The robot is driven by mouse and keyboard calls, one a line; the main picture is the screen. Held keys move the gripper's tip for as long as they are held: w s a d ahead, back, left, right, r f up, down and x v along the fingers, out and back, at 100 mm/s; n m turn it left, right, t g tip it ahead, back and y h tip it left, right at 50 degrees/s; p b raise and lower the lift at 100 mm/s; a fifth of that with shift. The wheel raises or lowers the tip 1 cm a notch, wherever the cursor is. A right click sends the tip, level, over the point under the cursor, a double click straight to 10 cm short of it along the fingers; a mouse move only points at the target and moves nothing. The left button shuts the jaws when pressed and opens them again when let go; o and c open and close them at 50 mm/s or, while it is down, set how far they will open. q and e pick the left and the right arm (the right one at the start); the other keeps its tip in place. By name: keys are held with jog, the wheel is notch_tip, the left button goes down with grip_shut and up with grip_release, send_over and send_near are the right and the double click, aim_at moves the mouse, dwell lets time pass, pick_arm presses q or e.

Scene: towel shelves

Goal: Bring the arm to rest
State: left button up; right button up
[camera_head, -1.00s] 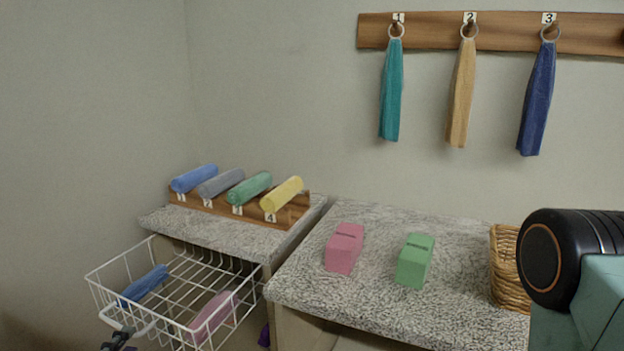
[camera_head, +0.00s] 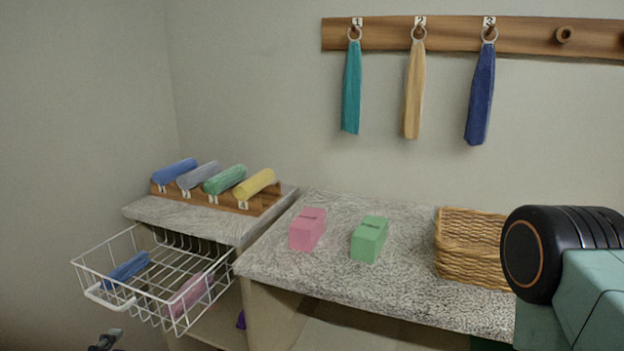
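The tip of a dark gripper (camera_head: 105,341) shows at the bottom left edge, just below the wire basket and apart from it. It is probably my left one; only a small piece shows, so its opening cannot be made out. A large black and teal link of my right arm fills the right edge. The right gripper is out of view.
A white wire basket (camera_head: 98,299) holds a blue and a pink towel. Rolled towels lie on a numbered wooden rack (camera_head: 225,203). Pink (camera_head: 308,230) and green (camera_head: 369,239) boxes and a wicker basket (camera_head: 470,247) stand on the counter. Towels hang from a peg rail (camera_head: 450,34).

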pick_arm(q)
jog(key=s+d+f+m+g+h, duration=0.2)
jog(key=s+d+f+m+g, duration=0.7)
jog(key=f, duration=0.3)
jog(key=s+d+f+m+g, duration=0.2)
jog(key=s+m+g, duration=0.1)
jog(key=s, duration=0.6)
jog(key=s+d+f+m+g, duration=0.3)
jog(key=s+m, duration=0.2)
jog(key=s, duration=0.5)
jog(key=shift+s+d+f+g+y, duration=0.3)
jog(key=shift+d+f+g+y, duration=0.05)
jog(key=shift+g+y, duration=0.05)
